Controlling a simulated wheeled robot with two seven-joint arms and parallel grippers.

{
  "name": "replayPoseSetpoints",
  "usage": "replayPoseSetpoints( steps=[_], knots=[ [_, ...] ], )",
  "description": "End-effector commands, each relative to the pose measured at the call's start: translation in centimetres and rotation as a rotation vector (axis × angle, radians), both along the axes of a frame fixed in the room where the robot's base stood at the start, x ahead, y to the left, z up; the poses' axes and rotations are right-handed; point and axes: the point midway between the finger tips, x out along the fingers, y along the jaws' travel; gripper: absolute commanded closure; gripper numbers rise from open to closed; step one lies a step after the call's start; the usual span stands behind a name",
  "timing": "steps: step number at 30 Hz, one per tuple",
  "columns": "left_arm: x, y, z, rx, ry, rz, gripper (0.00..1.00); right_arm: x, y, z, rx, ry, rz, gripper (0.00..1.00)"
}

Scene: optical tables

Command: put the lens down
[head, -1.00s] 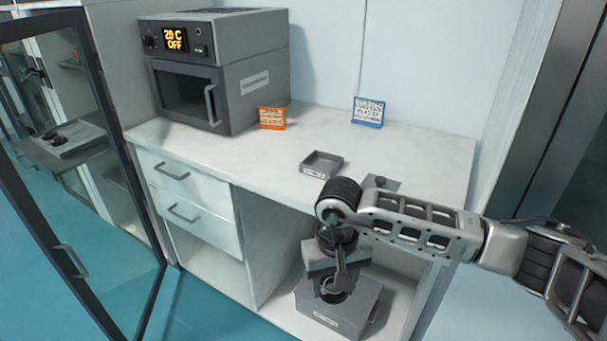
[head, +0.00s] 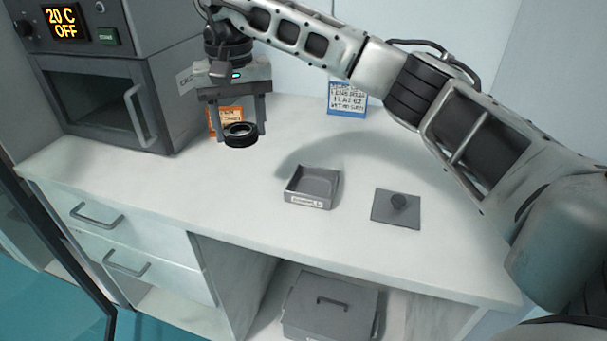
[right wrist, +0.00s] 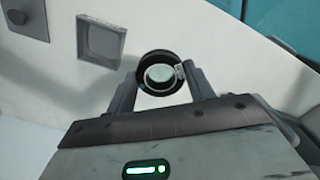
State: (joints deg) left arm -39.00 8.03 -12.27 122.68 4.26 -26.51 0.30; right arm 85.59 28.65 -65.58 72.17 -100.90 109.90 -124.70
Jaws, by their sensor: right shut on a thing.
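The lens is a short black ring with clear glass (head: 240,141). My right gripper (head: 241,131) is shut on it, a finger on each side, pointing down over the left-back part of the white counter (head: 150,185). The right wrist view shows the lens (right wrist: 160,76) between the fingertips, with its glass facing the camera. I cannot tell whether the lens touches the counter or hangs just above it. My left gripper is not in view.
A small, empty grey tray (head: 311,203) and a flat grey plate with a knob (head: 390,216) lie on the counter. Behind the lens stands an orange sign (head: 232,113); a blue sign (head: 347,98) is further right. An oven (head: 110,105) stands left. A grey case (head: 330,305) is below.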

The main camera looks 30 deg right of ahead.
Motion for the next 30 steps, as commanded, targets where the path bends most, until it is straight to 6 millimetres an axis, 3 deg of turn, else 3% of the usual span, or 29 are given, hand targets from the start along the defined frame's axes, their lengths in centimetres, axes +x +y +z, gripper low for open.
replayPoseSetpoints(
  steps=[9,12,24,30],
  knots=[
    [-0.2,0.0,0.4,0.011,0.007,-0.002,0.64,-3.5,-7.3,-3.5,-0.002,0.004,-0.005,0.71],
    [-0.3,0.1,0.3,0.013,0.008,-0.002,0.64,-4.2,-8.6,-5.7,-0.002,0.005,-0.004,0.71],
    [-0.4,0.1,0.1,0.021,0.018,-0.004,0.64,-5.5,-11.4,-9.5,-0.002,0.004,-0.004,0.71],
    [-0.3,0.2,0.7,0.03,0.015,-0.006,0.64,-5.4,-11.2,-12.0,-0.001,0.001,0.0,0.71]
  ],
)
